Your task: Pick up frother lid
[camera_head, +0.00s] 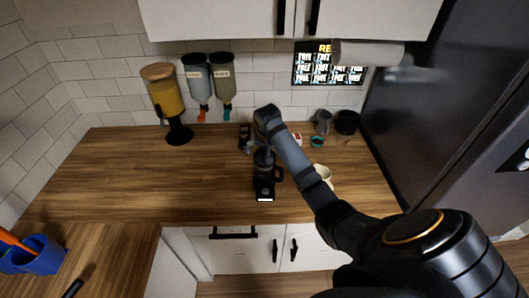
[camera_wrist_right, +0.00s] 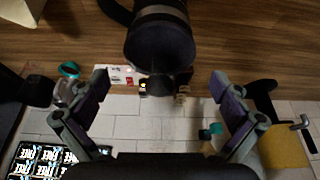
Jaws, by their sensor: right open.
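The black frother (camera_head: 264,184) stands upright on the wooden counter, its handle on the right side. Its dark lid (camera_wrist_right: 160,45) faces the camera in the right wrist view, at the top middle. My right gripper (camera_head: 263,154) is over the top of the frother in the head view and hides most of the lid. In the right wrist view my right gripper (camera_wrist_right: 160,79) has its two fingers spread wide, with nothing held between them. The lid appears beyond the fingertips, apart from both. My left gripper is not in view.
A cream mug (camera_head: 323,173) stands right of the frother, behind my right arm. Dark cups (camera_head: 347,122) and a juice dispenser (camera_head: 166,98) stand near the tiled wall. A blue container (camera_head: 36,256) is at lower left.

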